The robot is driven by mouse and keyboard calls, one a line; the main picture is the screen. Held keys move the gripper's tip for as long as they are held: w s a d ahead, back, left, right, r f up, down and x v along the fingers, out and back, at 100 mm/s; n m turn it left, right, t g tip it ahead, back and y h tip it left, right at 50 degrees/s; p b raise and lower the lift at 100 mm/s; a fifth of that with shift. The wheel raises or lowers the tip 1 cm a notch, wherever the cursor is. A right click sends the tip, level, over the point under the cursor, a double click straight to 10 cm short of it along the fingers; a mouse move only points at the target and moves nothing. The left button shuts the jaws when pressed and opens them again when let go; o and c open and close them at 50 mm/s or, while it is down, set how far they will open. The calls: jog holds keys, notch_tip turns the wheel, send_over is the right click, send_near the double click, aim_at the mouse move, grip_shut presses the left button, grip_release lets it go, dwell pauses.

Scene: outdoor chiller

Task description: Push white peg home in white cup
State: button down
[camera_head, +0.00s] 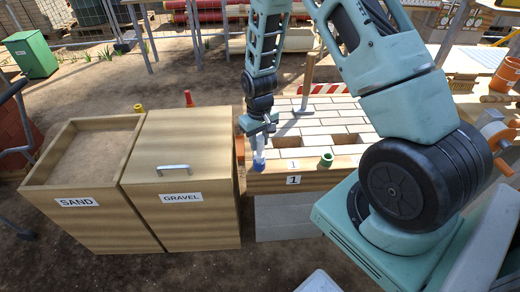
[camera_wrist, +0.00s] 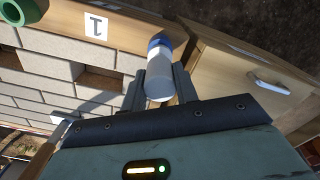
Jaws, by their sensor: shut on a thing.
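My gripper (camera_head: 258,127) points down beside the front left corner of the brick-topped table. It is shut on a white cylinder with a blue band (camera_head: 259,160), which I take for the white peg. In the wrist view the cylinder (camera_wrist: 159,84) sits between the two fingers (camera_wrist: 160,100), white end toward the camera.
A green ring-shaped cup (camera_head: 326,160) stands on the table's front edge (camera_head: 345,179), near labels marked 1. The lidded gravel box (camera_head: 195,135) and the open sand box (camera_head: 85,150) stand left.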

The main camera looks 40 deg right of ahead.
jog(key=shift+r+p, duration=0.6)
jog(key=shift+r, duration=0.05)
jog(key=shift+r+p, duration=2.1)
jog(key=shift+r, duration=0.55)
jog(key=c, duration=2)
grip_release()
grip_shut()
